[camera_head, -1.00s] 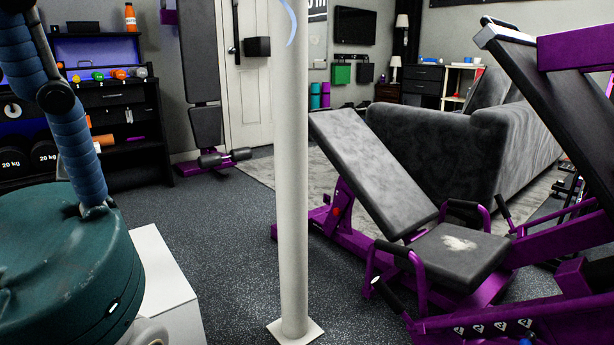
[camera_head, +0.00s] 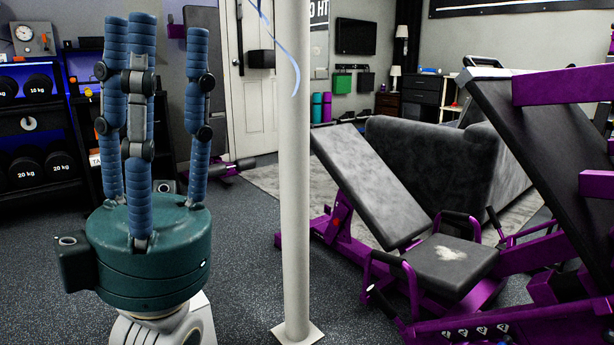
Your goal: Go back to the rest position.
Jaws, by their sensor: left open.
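My left gripper (camera_head: 155,42) stands upright at the left of the head view. Its teal round palm (camera_head: 150,250) faces up, with several blue padded fingers pointing upward. The fingers are spread apart and there is nothing between them. The gripper is open and touches nothing that I can see. My right gripper is not in the head view.
A white post (camera_head: 294,200) with a square foot stands just right of my left gripper. A purple and black leg press machine (camera_head: 450,262) fills the right. A dumbbell rack (camera_head: 38,135) stands behind at left, a grey sofa (camera_head: 440,165) behind. Dark floor (camera_head: 240,255) lies open around the post.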

